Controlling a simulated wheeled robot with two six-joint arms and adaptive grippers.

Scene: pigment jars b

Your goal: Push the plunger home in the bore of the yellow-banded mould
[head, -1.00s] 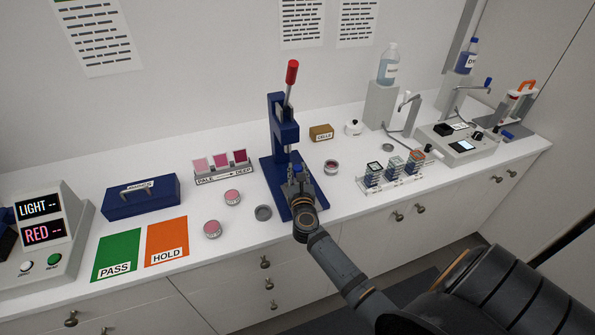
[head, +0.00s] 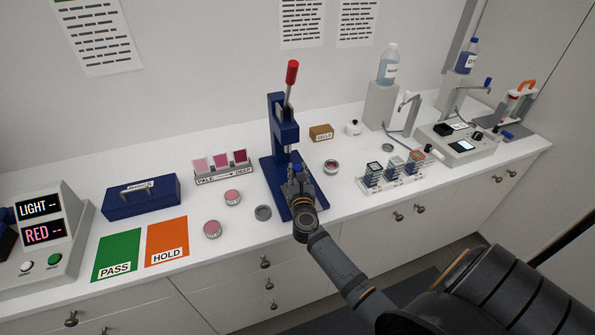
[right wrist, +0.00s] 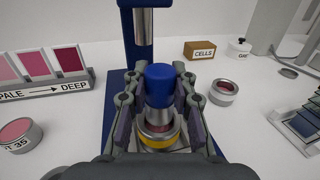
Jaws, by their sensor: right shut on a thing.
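The yellow-banded mould (right wrist: 158,141) stands on the blue base of the press. The plunger (right wrist: 160,88), with a blue cap and a metal shaft, stands upright over the mould's bore. Its lower end is at the mould's top; how deep it sits is hard to tell. My right gripper (right wrist: 160,105) is shut on the plunger, one finger on each side. In the head view my right gripper (head: 297,180) hides most of the mould. The press (head: 283,130) has a blue column, a metal ram and a red-knobbed lever, raised. My left gripper is not in view.
Pink jars (head: 212,229) and an empty grey dish (head: 263,212) lie left of the press. An open jar (head: 331,167) and a rack of stacked slides (head: 393,173) are on the right. The press column (right wrist: 138,40) stands just behind the plunger.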

